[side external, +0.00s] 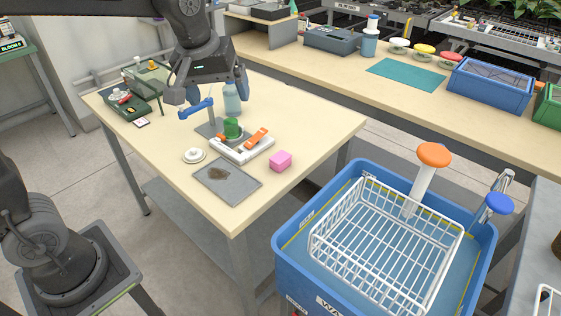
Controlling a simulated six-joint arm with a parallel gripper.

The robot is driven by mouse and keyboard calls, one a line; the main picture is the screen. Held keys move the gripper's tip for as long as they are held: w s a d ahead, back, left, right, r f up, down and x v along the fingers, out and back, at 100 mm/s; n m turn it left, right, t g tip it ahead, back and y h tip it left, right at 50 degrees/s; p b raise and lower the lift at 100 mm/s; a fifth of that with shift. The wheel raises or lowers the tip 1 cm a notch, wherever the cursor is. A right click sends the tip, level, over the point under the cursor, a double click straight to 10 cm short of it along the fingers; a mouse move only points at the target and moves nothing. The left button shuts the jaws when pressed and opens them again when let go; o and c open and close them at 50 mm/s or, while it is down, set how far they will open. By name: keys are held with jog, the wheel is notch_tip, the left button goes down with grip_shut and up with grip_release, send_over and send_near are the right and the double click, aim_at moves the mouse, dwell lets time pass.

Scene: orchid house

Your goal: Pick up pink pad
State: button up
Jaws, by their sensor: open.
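The pink pad (280,161) is a small block lying on the wooden table, near its right front edge. It stands just right of a white fixture (232,151) that has an orange part and a green piece on it. My gripper (216,98) hangs above the table, up and to the left of the pink pad. Its blue-tipped fingers are spread apart with nothing visible between them. The gripper is clear of the pad.
A grey tray (227,190) with brown dirt lies in front of the fixture. A white round lid (194,155) and a pale blue bottle (232,97) stand nearby. A blue tub (288,252) with a white wire basket (341,262) sits right of the table.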

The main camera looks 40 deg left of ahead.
jog(key=w+f+n+g, duration=0.2)
jog(key=w+f+n, duration=0.45)
jog(key=w, duration=0.65)
jog(key=n+g, duration=0.1)
jog(key=n, duration=0.3)
send_near(281, 156)
jog(key=shift+y, duration=0.4)
notch_tip(281, 156, down, 6)
jog(key=shift+w+d+r, duration=0.1)
jog(key=shift+w+d, duration=0.05)
jog(key=shift+d, duration=0.05)
jog(key=shift+a+f, duration=0.25)
jog(key=shift+f, duration=1.05)
jog(key=shift+a+f, duration=0.2)
jog(key=shift+f, duration=1.1)
jog(key=shift+c, duration=0.4)
jog(key=c, duration=0.9)
